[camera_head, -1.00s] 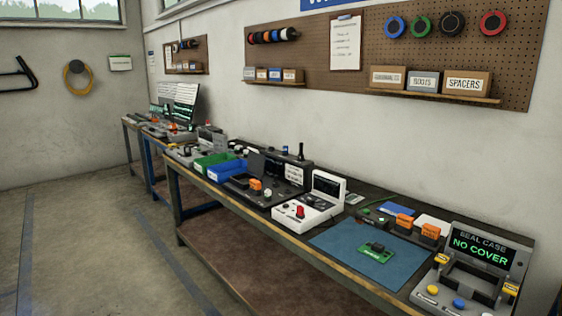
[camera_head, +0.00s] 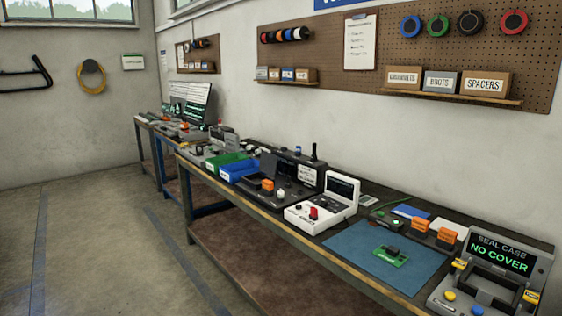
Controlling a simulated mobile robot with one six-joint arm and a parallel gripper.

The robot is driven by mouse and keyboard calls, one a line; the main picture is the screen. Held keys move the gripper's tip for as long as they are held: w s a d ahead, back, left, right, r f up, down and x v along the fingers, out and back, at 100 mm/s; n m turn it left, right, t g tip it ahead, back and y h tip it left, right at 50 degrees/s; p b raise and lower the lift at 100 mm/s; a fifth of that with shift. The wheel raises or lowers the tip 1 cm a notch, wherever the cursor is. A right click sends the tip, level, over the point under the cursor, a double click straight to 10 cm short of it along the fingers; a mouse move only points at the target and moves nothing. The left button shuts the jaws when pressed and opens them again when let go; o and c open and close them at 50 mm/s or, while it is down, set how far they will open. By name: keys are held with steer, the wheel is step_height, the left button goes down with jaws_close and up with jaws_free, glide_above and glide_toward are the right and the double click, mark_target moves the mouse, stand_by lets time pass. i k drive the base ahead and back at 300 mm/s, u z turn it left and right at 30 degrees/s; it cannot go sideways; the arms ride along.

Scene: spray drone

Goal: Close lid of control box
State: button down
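No box in view is labelled as the control box, so I cannot tell for certain which one it is. A white case (camera_head: 312,216) with a red knob stands on the bench, its screen panel upright at the back like a raised lid. Left of it is a black unit (camera_head: 262,192) with an orange part and an upright panel. A grey seal case station (camera_head: 497,270) at the front right reads "NO COVER". My gripper is not in view.
A long workbench (camera_head: 290,238) runs along the wall. A blue mat (camera_head: 375,262) with a green circuit board (camera_head: 391,257) lies on it. Green (camera_head: 226,160) and blue (camera_head: 239,171) bins stand farther back. The floor (camera_head: 90,240) at left is clear.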

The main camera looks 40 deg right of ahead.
mark_target(268, 162)
steer(key=z, duration=0.05)
steer(key=i, duration=1)
steer(key=u, duration=0.05)
